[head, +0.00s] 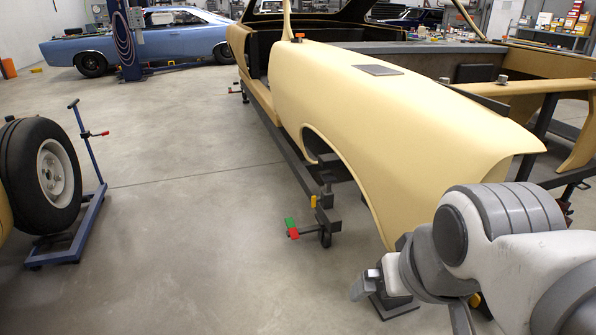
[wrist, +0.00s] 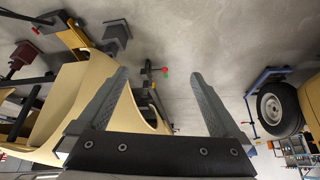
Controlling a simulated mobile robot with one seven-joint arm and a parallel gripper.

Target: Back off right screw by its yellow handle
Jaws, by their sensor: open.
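A yellow handle (wrist: 76,27) shows at the upper left of the wrist view, on a dark bar near a dark square-ended post (wrist: 117,35). In the head view a small yellow piece (head: 474,300) shows low at the right, mostly hidden behind my arm; I cannot tell for sure that it is the same handle. Another yellow piece (head: 314,202) sits on the dark frame left of the fender. My gripper (wrist: 160,75) is open, with nothing between its fingers. The yellow handle lies left of and beyond the fingers, apart from them. The screw itself is not clear.
The cream car body (head: 400,110) stands on a dark frame (head: 285,150) close to my arm. A red handle (head: 293,234) and a green one (head: 289,223) stick out from the frame. A wheel (head: 45,175) and blue stand (head: 85,220) are left. The floor between is clear.

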